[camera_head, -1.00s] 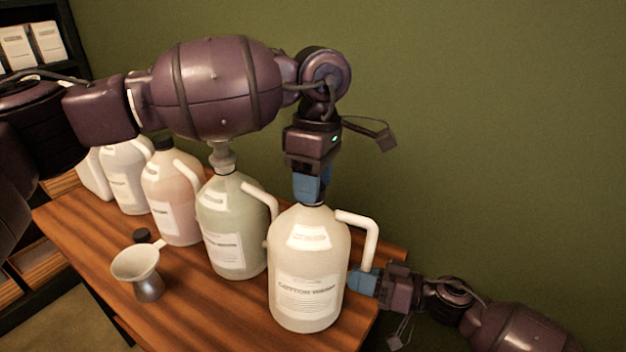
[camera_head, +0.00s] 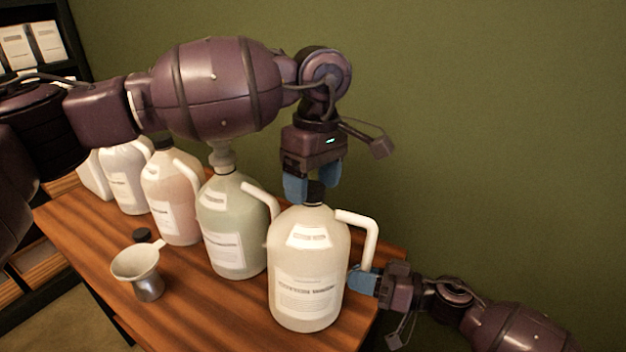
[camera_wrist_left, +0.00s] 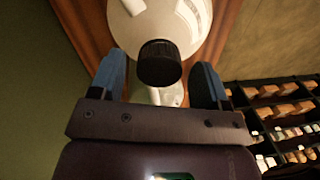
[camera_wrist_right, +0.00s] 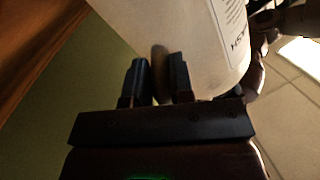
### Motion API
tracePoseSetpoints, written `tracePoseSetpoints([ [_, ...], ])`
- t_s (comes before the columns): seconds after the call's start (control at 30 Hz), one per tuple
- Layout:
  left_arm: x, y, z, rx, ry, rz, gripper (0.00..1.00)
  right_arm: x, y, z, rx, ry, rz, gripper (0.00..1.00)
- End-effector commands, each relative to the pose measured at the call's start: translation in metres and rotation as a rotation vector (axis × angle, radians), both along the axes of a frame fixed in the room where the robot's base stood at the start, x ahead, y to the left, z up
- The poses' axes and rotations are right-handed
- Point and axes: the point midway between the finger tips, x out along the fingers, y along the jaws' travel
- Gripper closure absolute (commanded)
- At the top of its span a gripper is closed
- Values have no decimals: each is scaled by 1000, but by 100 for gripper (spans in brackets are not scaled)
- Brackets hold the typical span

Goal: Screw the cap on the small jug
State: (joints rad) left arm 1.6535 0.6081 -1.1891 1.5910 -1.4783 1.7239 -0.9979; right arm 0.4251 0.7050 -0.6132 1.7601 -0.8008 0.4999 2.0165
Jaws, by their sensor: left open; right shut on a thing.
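The cream-white jug (camera_head: 308,263) stands at the right front of the table, with a printed label and a white handle (camera_head: 366,238) on its right. A black cap (camera_head: 315,192) sits on its neck; it also shows in the left wrist view (camera_wrist_left: 159,63). I cannot tell how tight it is. My left gripper (camera_head: 314,182) points down above the jug. Its blue fingers are open, one on each side of the cap and apart from it. My right gripper (camera_head: 364,282) is shut on the lower part of the jug's handle (camera_wrist_right: 160,62).
A green jug (camera_head: 232,232) stands close to the left, with a pink jug (camera_head: 172,205) and paler jugs beyond. A metal funnel (camera_head: 140,272) and a loose black cap (camera_head: 142,235) are on the table (camera_head: 205,310). A shelf (camera_head: 62,70) is at the far left.

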Motion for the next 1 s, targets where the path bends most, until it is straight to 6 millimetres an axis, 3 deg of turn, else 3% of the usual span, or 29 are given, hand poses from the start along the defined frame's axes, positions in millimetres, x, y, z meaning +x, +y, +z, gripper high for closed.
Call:
tracePoseSetpoints([
  [0.23,1,0,6,0,-2,2,30,0,0,-1,0,1,-1,100],
  [0.6,5,-2,43,1,1,1,30,0,0,0,0,0,-1,100],
  [1.0,6,-4,51,1,-13,-2,34,0,0,0,0,0,0,100],
])
